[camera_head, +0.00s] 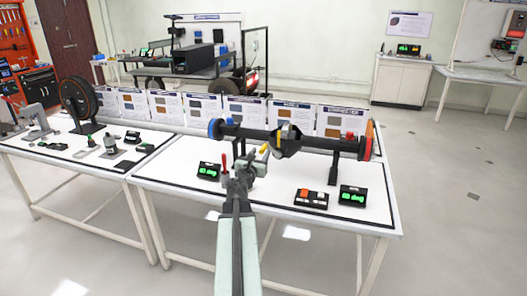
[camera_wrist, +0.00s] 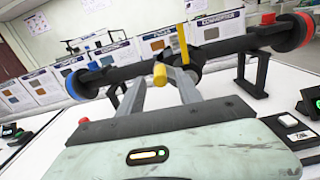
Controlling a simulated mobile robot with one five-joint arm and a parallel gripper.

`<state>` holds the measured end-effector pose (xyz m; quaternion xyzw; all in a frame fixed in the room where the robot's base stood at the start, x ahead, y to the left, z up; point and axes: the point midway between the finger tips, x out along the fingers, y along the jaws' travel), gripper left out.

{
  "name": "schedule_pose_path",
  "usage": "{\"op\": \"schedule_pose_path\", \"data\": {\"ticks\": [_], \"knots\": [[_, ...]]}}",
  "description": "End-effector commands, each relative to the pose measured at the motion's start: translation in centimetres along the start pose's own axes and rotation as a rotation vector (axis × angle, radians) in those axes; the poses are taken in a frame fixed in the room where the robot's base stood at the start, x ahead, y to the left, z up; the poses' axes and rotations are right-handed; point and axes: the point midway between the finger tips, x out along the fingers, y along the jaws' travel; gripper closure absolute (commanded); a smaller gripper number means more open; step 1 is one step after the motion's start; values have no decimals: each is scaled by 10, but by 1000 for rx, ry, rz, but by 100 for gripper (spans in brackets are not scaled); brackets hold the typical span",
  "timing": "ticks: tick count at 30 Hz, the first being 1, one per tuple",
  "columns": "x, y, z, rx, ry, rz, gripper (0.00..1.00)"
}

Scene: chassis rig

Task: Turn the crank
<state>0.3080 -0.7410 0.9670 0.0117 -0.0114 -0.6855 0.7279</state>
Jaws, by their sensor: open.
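The rig is a long dark shaft (camera_head: 322,140) on black stands, with a blue disc (camera_head: 213,128) at its left end and a red-orange disc (camera_head: 368,140) at its right. A short yellow cylinder (camera_wrist: 160,74), seemingly the crank's handle, sits in front of the shaft's dark middle housing. It also shows in the head view (camera_head: 264,149). My gripper (camera_wrist: 156,78) is open, its two grey fingers pointing toward the shaft. The yellow cylinder appears between the fingertips in the wrist view; I cannot tell whether they touch it. In the head view my gripper (camera_head: 250,159) is just left of the handle.
The white table (camera_head: 270,192) carries two green-lit displays, the left one (camera_head: 208,170) beside my gripper and the right one (camera_head: 352,195) near the front. A small switch box (camera_head: 311,198) lies beside the right display. Poster panels (camera_head: 244,108) stand behind the shaft. Another table with parts is at left.

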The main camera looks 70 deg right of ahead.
Motion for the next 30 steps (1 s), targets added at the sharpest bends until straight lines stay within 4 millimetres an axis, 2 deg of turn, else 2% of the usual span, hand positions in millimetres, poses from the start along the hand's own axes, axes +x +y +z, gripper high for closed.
{"op": "schedule_pose_path", "data": {"ticks": [1, 3, 6, 14, 15, 19, 30], "knots": [[14, 1, 0, 1, 0, -2, 59], [28, 0, 0, 1, 0, -3, 59], [41, 0, 0, 2, 0, -1, 59], [44, -1, 0, 2, 0, -1, 59], [44, -1, 0, 2, 0, -1, 64], [44, -1, 0, 2, 0, -2, 100], [44, -2, 0, 2, 0, -4, 100]]}}
